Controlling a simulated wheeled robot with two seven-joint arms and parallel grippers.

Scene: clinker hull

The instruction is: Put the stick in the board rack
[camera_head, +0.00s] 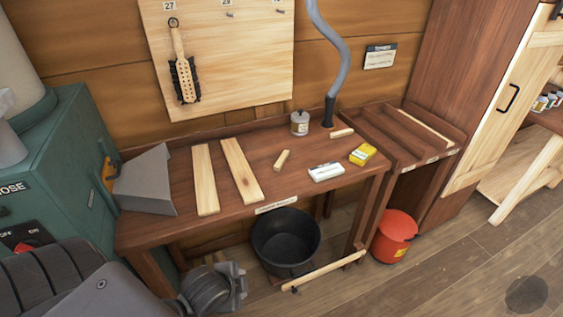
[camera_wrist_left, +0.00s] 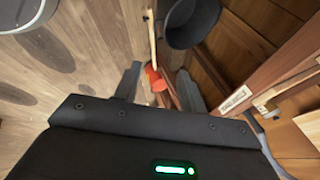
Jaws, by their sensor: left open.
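The board rack (camera_head: 395,155) is the slotted wooden stand at the bench's right end, with one long pale strip (camera_head: 425,128) lying across its top. A long pale stick (camera_head: 328,270) with a dark end slants low in front of the bench; it also shows in the left wrist view (camera_wrist_left: 151,40). Two short pale sticks (camera_head: 282,159) (camera_head: 342,133) lie on the bench top. I cannot tell which stick is meant. My left gripper (camera_head: 235,284) is low before the bench, left of the long stick; its fingers (camera_wrist_left: 160,88) are open and empty. My right gripper is not in view.
The workbench (camera_head: 226,220) carries two boards (camera_head: 204,180) (camera_head: 241,168), a grey tin (camera_head: 299,123), a white box (camera_head: 326,172) and a yellow box (camera_head: 362,154). A black bucket (camera_head: 286,240) and red bucket (camera_head: 395,236) stand low.

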